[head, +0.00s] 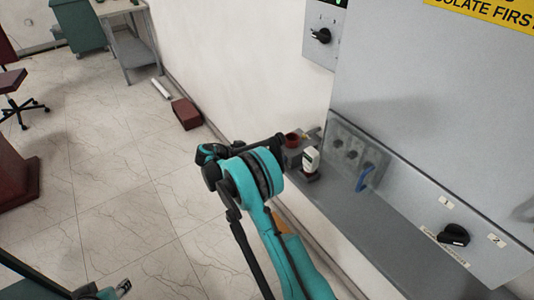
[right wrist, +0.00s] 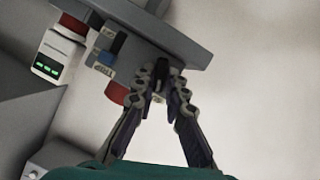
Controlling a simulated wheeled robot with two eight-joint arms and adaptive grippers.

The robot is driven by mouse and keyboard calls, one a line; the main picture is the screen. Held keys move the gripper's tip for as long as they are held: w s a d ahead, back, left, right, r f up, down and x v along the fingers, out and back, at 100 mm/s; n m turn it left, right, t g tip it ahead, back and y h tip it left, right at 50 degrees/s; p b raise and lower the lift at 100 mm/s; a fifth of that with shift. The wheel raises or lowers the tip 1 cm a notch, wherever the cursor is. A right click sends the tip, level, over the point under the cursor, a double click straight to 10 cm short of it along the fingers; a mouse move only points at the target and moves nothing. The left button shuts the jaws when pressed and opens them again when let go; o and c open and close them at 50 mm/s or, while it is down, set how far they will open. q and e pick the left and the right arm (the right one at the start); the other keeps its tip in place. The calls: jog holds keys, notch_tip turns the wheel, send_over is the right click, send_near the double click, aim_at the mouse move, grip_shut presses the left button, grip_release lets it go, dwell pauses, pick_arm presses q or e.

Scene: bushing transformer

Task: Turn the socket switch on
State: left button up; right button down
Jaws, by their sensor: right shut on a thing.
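I cannot pick out the socket switch for certain. A grey panel with round fittings (head: 350,150) and a blue handle (head: 365,177) stands at the back of the grey shelf. Black rotary knobs sit on the wall box (head: 321,36) and on the cabinet front (head: 454,235). My right gripper shows in the right wrist view (right wrist: 162,76), its fingers closed around a small dark piece (right wrist: 158,86) by the shelf edge; in the head view my right arm hides most of it. My left gripper (head: 118,289) is at the lower left, away from the shelf, its fingers unclear.
A yellow warning sign (head: 485,12) is on the cabinet. A dark red box (head: 186,114) lies by the wall. The tiled floor at left is mostly free.

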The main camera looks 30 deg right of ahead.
jog(key=shift+s+m+t, duration=0.1)
jog(key=shift+m+t, duration=0.8)
jog(key=shift+m, duration=0.2)
jog(key=c, duration=1.8)
grip_release()
jog(key=shift+c, duration=0.2)
jog(key=shift+r, duration=0.1)
jog(key=v, duration=1.2)
jog(key=shift+s+d+r, duration=0.1)
